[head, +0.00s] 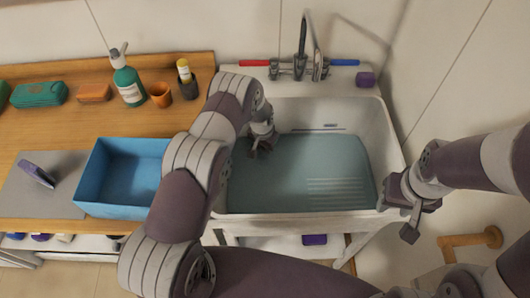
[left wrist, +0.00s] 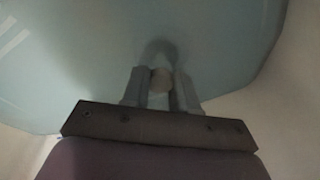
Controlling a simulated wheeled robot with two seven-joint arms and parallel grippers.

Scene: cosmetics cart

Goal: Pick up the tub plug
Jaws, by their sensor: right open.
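The white sink (head: 388,150) holds blue-green water (head: 300,165). My left gripper (head: 259,149) points down into the sink at its left back part. In the left wrist view, a small pale round thing (left wrist: 162,78), perhaps the tub plug, lies between the fingertips of my left gripper (left wrist: 162,86). The fingers stand apart on either side of it; I cannot tell whether they press on it. A dark shadow lies just beyond it. In the head view the plug cannot be made out. My right gripper (head: 410,220) is open and empty at the sink's right front corner.
A tap (head: 304,55) stands behind the sink, with a purple block (head: 366,79) on the ledge. A wooden counter (head: 60,125) at left bears a blue bin (head: 115,200), a green pump bottle (head: 127,82) and an orange cup (head: 160,94). A wooden holder (head: 470,242) is at right.

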